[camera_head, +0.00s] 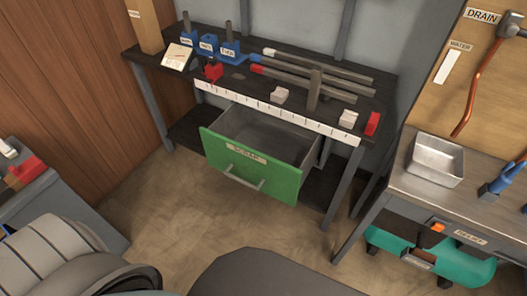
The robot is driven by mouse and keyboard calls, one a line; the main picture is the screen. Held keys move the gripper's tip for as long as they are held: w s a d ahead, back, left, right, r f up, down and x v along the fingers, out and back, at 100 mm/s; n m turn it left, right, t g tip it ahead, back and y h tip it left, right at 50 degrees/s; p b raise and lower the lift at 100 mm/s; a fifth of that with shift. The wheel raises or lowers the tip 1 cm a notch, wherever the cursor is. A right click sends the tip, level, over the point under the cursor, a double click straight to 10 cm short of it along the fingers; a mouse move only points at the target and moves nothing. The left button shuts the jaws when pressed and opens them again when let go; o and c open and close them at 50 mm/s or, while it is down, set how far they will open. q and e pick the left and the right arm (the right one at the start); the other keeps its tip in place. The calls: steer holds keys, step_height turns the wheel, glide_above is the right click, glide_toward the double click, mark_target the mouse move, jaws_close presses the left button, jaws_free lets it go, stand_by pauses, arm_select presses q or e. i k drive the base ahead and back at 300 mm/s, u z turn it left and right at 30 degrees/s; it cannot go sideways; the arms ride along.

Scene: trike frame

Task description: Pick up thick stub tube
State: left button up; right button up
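On the dark bench (350,67) several blue blocks with small labels stand in a row at the back left: a left one (187,38), a middle one (208,44) and a right one (230,50). A short grey tube (187,21) stands upright at the left block, and another upright tube (228,31) at the right block. The label words are too small to read surely, so I cannot tell which tube is the thick stub. A thicker grey upright piece (314,90) stands farther right on the bench. Neither gripper is in view.
Long grey tubes (318,69) lie along the bench back. Light blocks (280,95) and a red block (372,124) sit near its marked front strip. A green drawer (250,165) labelled SCRAP is pulled out below. A metal tray (435,159) stands on the right counter.

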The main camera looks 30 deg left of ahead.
mark_target(315, 82)
steer(key=k, duration=0.6)
steer(key=z, duration=0.8)
steer(key=i, duration=1.45)
steer(key=u, duration=0.65)
